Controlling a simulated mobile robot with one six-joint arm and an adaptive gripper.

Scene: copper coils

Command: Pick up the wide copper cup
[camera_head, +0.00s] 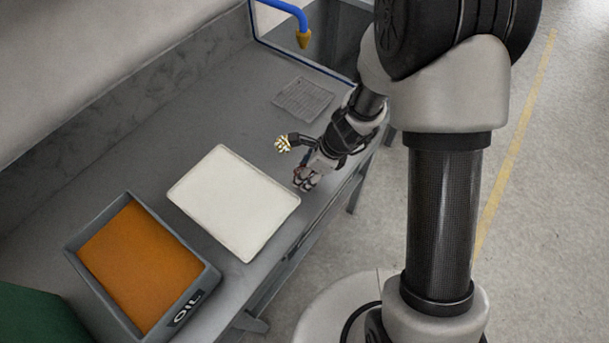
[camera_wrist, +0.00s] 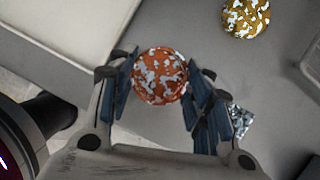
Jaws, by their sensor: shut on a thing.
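A round copper-coloured piece, the copper cup (camera_wrist: 160,75), has pale speckles over its surface. In the wrist view it sits between the two fingers of my gripper (camera_wrist: 158,85), which is shut on it. In the head view my gripper (camera_head: 305,181) is near the table's front edge, just right of the white tray. The cup is mostly hidden by the fingers there, and I cannot tell its height above the table.
A gold speckled piece (camera_wrist: 246,17) lies apart from my gripper; it also shows in the head view (camera_head: 284,144). A silvery speckled piece (camera_wrist: 241,119) is partly behind the right finger. The white tray (camera_head: 232,203) and an OIL bin (camera_head: 188,308) stand left. A grey grid (camera_head: 303,99) lies farther back.

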